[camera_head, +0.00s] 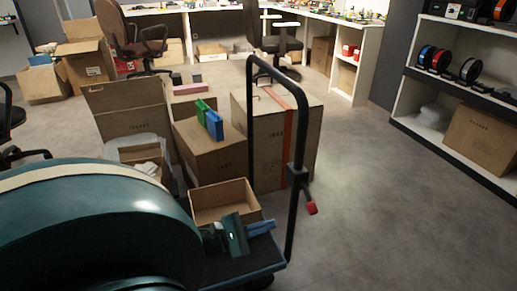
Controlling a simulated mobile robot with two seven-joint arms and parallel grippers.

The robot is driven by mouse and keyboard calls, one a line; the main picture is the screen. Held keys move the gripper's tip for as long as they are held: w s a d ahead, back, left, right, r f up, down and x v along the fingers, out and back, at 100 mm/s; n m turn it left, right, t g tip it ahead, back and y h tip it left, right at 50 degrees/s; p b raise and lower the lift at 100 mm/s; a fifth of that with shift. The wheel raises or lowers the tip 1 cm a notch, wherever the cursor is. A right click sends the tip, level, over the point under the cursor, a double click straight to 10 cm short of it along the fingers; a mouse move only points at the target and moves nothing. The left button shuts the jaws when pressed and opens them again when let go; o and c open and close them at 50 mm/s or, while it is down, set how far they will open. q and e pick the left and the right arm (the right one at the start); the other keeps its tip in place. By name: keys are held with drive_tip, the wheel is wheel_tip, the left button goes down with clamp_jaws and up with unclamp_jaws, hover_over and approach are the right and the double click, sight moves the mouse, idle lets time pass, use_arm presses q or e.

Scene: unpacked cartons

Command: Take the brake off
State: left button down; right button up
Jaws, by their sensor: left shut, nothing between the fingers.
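A platform trolley with a tall black tube handle (250,110) stands in front of me. Its blue deck (235,278) shows at the bottom. A short lever with a red tip (312,208) sticks out low on the right post of the handle and points down to the right. My left gripper (272,227) is shut and empty, above the deck and left of the right post, lower than the red lever and apart from it. My large teal arm hides much of the deck. My right gripper is not in view.
A small open carton (222,204) sits just behind my left gripper. A tall carton with an orange strap (268,135) and a carton with green and blue items on top (212,150) stand behind. The floor right of the trolley is clear up to the shelf (410,122).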

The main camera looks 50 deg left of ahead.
sight(309, 198)
use_arm(q)
drive_tip(key=w+d+r, duration=0.3)
drive_tip(key=w+d, duration=0.1)
drive_tip(key=w, duration=0.2)
drive_tip(key=shift+w+d+r, duration=0.2)
drive_tip(key=shift+d+r, duration=0.05)
drive_tip(key=shift+d, duration=0.15)
drive_tip(key=shift+s+d+r+n+p, duration=0.1)
drive_tip(key=shift+r+n+p, duration=0.05)
drive_tip(key=shift+n+p, duration=0.2)
drive_tip(key=shift+d+r+n, duration=0.1)
drive_tip(key=shift+d+n, duration=0.05)
drive_tip(key=shift+n, duration=0.1)
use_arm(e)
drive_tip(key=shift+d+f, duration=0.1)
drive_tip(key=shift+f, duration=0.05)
